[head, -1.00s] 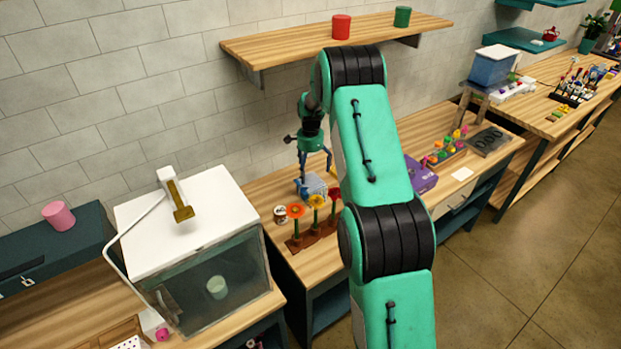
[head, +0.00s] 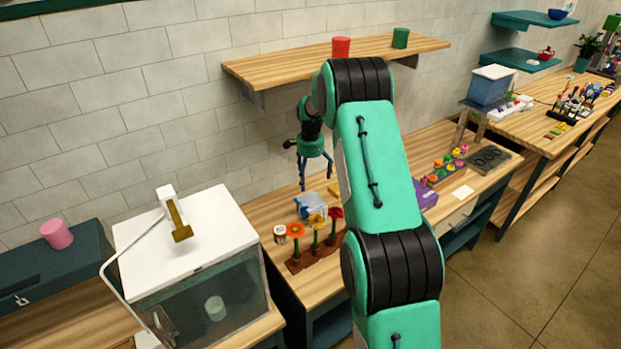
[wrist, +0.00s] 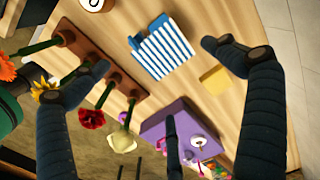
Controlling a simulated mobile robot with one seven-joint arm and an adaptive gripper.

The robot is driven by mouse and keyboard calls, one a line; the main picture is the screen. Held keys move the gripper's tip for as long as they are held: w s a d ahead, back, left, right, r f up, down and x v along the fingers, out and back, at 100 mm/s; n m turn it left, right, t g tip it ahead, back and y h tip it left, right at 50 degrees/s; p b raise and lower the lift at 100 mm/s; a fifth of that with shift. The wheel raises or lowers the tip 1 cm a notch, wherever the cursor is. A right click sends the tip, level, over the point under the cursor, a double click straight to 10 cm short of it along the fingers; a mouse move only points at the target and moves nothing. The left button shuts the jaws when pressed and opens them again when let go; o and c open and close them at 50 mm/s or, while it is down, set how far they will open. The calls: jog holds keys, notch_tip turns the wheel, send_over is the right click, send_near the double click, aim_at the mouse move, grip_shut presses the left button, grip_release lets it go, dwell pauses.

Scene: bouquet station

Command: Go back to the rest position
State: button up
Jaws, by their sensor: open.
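My gripper (head: 316,181) hangs open and empty above the wooden workbench, with its fingers pointing down. In the wrist view its fingers (wrist: 155,58) are spread wide with nothing between them. A blue-and-white striped object (wrist: 162,48) lies on the bench below; it also shows in the head view (head: 311,206), apart from the fingertips. A yellow block (wrist: 215,79) lies beside it. A brown rack (head: 318,252) with orange, yellow and red flowers stands in front; a pale flower (wrist: 123,140) also shows in the wrist view.
A wooden shelf (head: 285,68) with a red cup (head: 341,47) and a green cup (head: 400,38) is above and behind my gripper. A white-topped glass case (head: 190,232) stands left. A purple box (wrist: 168,122) is right of the flowers, partly behind my arm.

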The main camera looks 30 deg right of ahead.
dwell(0.4)
jog(key=s+a+r+n+t+b, duration=0.1)
jog(key=s+a+r+n+b, duration=0.25)
jog(key=s+a+r, duration=0.65)
jog(key=s+a+r+n+t+b, duration=0.25)
jog(key=s+a+r+n, duration=0.35)
jog(key=a+r, duration=0.55)
jog(key=s+a+r+n+b, duration=0.15)
jog(key=s+a, duration=0.25)
jog(key=s, duration=0.4)
jog(key=s+a+n+b, duration=0.2)
jog(key=s+a, duration=0.3)
jog(key=s, duration=0.4)
jog(key=s+a+f+n+t+b, duration=0.1)
jog(key=s+a+f+n, duration=0.1)
jog(key=s, duration=0.5)
jog(key=s+a+f+n+t+b, duration=0.1)
jog(key=s+a+f+n+b, duration=0.1)
jog(key=s, duration=0.5)
jog(key=shift+a+f+n, duration=0.3)
jog(key=shift+a+f, duration=0.05)
jog(key=shift+f, duration=0.5)
